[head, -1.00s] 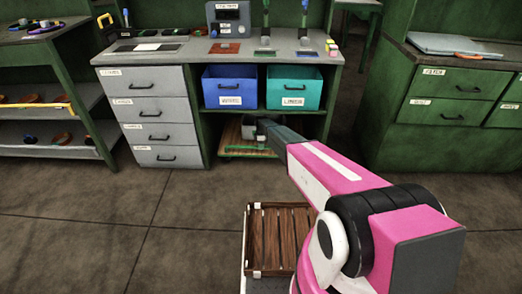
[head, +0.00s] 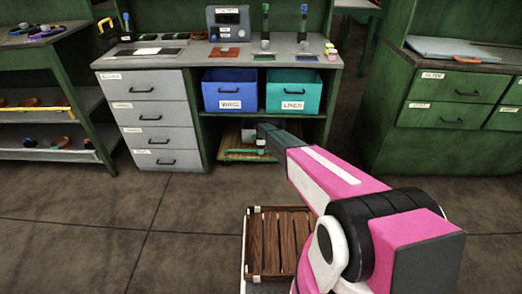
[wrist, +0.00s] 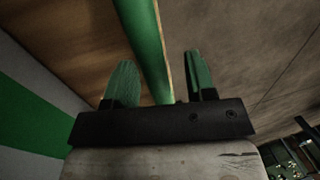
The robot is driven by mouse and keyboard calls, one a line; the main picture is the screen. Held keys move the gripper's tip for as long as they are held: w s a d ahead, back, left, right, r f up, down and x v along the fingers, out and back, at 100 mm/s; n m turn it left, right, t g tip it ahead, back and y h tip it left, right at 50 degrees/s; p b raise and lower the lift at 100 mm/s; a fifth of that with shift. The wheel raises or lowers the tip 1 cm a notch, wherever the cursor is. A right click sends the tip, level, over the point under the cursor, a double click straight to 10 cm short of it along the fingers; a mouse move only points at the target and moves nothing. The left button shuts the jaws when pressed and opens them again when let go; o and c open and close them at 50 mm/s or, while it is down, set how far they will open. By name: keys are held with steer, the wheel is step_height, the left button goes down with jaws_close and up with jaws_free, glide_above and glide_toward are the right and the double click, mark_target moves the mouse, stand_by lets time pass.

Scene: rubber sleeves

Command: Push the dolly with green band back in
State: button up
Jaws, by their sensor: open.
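The wooden dolly (head: 232,143) sits low in the open bay under the workbench, with a green bar (head: 240,154) along its front edge. My gripper (head: 250,136) is at the front of that bay, over the dolly's front, partly hidden by my arm. In the wrist view my gripper (wrist: 162,78) is open, its two green-padded fingers apart. A green bar (wrist: 148,45) runs between the fingers, nearer the left one, beside brown wood (wrist: 75,40). I cannot tell whether a finger touches the bar.
A blue bin (head: 229,90) and a teal bin (head: 293,91) stand on the shelf above the dolly. Grey drawers (head: 150,118) flank the bay on the left. A slatted wooden crate (head: 254,245) is close in front of me. Floor (head: 190,215) between is clear.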

steer(key=s+a, duration=0.1)
steer(key=s, duration=2.8)
steer(key=shift+s, duration=0.15)
steer(key=shift+r, duration=0.1)
step_height(320, 180, up, 10)
steer(key=w, duration=0.3)
step_height(320, 180, down, 10)
steer(key=s, duration=0.2)
steer(key=shift+c, duration=0.4)
jaws_close()
